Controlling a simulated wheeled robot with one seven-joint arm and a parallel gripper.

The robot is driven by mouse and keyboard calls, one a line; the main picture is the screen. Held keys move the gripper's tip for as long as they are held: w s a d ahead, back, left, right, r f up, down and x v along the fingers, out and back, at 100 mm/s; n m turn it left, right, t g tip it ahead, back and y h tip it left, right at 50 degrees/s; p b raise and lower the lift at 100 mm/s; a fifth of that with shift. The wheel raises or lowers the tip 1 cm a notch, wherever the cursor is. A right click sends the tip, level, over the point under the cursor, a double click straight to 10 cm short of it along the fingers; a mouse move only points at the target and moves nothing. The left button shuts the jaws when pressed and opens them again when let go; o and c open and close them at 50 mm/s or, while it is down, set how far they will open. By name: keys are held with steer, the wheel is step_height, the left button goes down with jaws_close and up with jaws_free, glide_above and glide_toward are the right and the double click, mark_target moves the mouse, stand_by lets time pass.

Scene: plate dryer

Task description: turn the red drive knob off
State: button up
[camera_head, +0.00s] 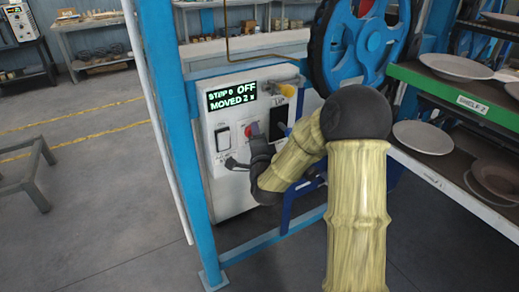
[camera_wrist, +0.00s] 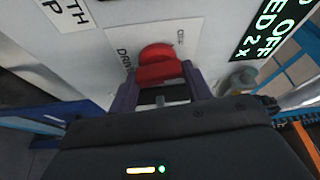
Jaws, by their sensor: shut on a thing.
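The red drive knob (camera_wrist: 158,65) is mounted on a white control panel (camera_wrist: 95,45) with a "DRIVE" label beside it in the wrist view. A small part of the knob (camera_head: 254,128) shows in the head view, beside my wrist. My gripper (camera_wrist: 160,85) is at the knob, its two purple-grey fingers on either side of the knob's bar, shut on it. In the head view my gripper (camera_head: 247,158) is mostly hidden by my wrist. The lit display (camera_head: 231,95) reads "STEP 0 OFF" and "MOVED 2", with a last mark too small to read surely.
A black switch (camera_head: 222,137) sits on the panel left of the knob. A blue frame post (camera_head: 180,130) stands left of the panel and a blue wheel (camera_head: 362,45) is above right. Shelves with plates (camera_head: 455,66) stand at the right.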

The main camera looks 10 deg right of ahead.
steer(key=n+b, duration=0.2)
steer(key=b, duration=0.1)
steer(key=n+t+y+b, duration=0.1)
steer(key=n+b, duration=0.2)
steer(key=b, duration=0.1)
steer(key=n+t+y+b, duration=0.1)
steer(key=n+b, duration=0.2)
steer(key=shift+f, duration=0.4)
steer(key=o, duration=1)
steer(key=shift+r+t, duration=0.15)
steer(key=shift+t, duration=0.15)
steer(key=shift+s+d, duration=0.1)
steer(key=shift+n, duration=0.3)
steer(key=b+v, duration=0.3)
steer(key=v, duration=0.9)
steer(key=shift+s+f+b, duration=0.2)
steer(key=shift+f+b, duration=0.05)
steer(key=shift+b, duration=0.15)
